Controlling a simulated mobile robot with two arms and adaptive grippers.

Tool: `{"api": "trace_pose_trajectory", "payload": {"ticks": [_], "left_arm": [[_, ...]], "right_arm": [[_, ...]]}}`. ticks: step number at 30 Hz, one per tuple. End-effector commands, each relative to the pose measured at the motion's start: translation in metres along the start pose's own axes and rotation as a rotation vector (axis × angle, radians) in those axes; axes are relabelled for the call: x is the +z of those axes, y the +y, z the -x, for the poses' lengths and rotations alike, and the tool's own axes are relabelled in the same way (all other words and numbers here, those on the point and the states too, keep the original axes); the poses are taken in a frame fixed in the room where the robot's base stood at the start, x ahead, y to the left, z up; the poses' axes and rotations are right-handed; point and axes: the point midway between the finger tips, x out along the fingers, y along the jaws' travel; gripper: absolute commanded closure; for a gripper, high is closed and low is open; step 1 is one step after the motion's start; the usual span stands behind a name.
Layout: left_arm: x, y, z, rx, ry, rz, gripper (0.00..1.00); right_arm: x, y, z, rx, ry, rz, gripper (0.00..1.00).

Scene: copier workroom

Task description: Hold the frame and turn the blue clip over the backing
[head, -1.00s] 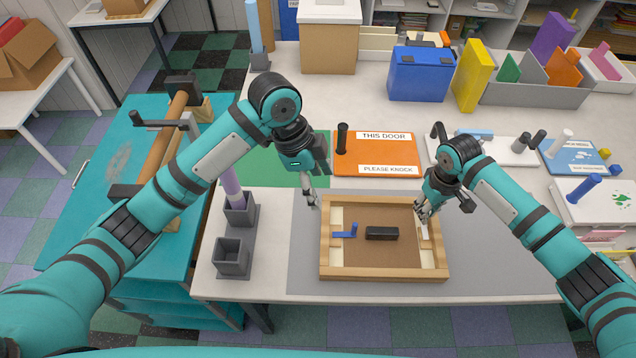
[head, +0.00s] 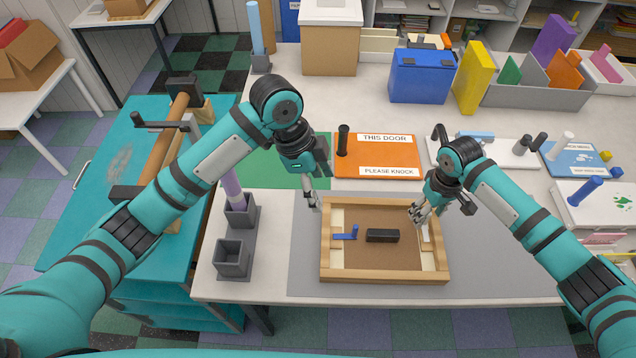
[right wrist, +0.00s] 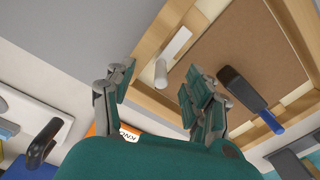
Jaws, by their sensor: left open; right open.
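The wooden frame (head: 384,277) lies flat on the grey mat with its brown backing (head: 375,258) up. A white clip (head: 425,234) sits at the right side and shows in the right wrist view (right wrist: 176,46). My left gripper (head: 314,200) is open by the frame's far left corner; contact cannot be told. My right gripper (head: 417,216) is open above the frame's far right part, fingers (right wrist: 160,95) apart and empty.
An orange sign (head: 375,155) lies behind the frame, and grey holders (head: 232,258) stand at left. The grey mat (head: 490,245) is clear to the right of the frame.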

Motion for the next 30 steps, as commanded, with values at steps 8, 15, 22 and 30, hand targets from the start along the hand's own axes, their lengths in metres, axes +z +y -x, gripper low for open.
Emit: {"api": "trace_pose_trajectory", "payload": {"ticks": [8,15,22,30], "left_arm": [[0.0,0.0,0.0,0.0,0.0,0.0,0.33],[0.0,0.0,0.0,0.0,0.0,0.0,0.33],[0.0,0.0,0.0,0.0,0.0,0.0,0.33],[0.0,0.0,0.0,0.0,0.0,0.0,0.33]], "right_arm": [[0.0,0.0,0.0,0.0,0.0,0.0,0.22],[-0.001,0.0,0.005,0.0,0.001,0.0,0.22],[-0.002,0.0,0.045,0.0,0.005,0.001,0.22],[-0.001,0.001,0.099,0.002,0.003,0.001,0.22]]}}
